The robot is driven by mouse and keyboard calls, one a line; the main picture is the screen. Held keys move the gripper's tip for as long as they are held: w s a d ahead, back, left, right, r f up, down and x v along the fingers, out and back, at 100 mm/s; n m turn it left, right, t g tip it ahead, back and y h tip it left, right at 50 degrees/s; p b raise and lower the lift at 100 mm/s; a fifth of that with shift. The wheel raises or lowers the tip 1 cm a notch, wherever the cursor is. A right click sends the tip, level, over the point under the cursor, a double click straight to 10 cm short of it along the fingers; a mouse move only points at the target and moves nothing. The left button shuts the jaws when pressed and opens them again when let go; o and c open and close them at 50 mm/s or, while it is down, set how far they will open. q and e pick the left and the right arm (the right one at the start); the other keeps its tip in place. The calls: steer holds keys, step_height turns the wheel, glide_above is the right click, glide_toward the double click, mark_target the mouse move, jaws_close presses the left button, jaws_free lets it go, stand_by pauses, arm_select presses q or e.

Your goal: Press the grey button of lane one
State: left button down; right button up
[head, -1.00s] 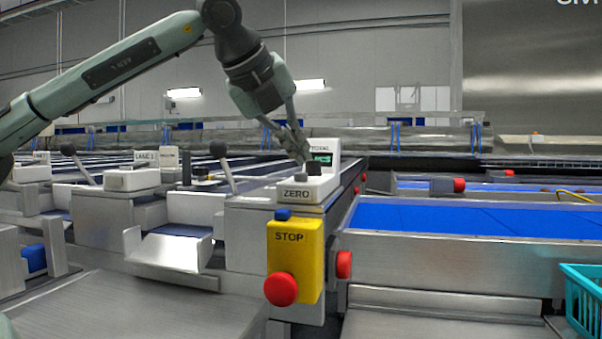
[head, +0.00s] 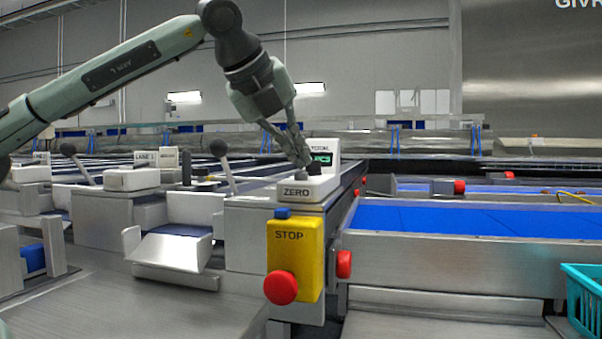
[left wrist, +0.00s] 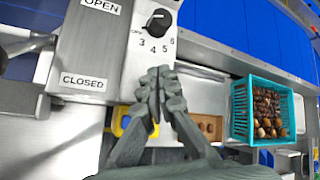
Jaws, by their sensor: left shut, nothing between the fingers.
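My left gripper (head: 302,160) is shut and empty, its fingertips pointing down at the dark button (head: 314,169) on top of the white box marked ZERO (head: 318,187). I cannot tell whether the tips touch that button. In the left wrist view the closed fingers (left wrist: 155,100) lie over the metal housing, hiding what is beneath them. A sign marked LANE 1 (head: 145,158) stands further left, behind a white box (head: 132,180). No button clearly grey shows there. My right gripper is not in view.
A yellow STOP box (head: 296,255) with a red button (head: 281,288) hangs below the ZERO box. Levers (head: 221,155) stand left. A numbered knob (left wrist: 158,22) is beyond the fingers. A teal basket (left wrist: 240,128) of dates stands right. A blue belt (head: 440,218) runs right.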

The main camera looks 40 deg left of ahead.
mark_target(298, 172)
arm_select(q)
steer(key=shift+f+b, duration=0.5)
steer(key=shift+f, duration=0.05)
stand_by(0.4)
steer(key=shift+r, duration=0.15)
steer(key=shift+r+p, duration=0.7)
steer(key=shift+r, duration=0.1)
steer(key=shift+r+p, duration=1.9)
steer(key=shift+r, duration=0.65)
steer(key=shift+f, duration=0.15)
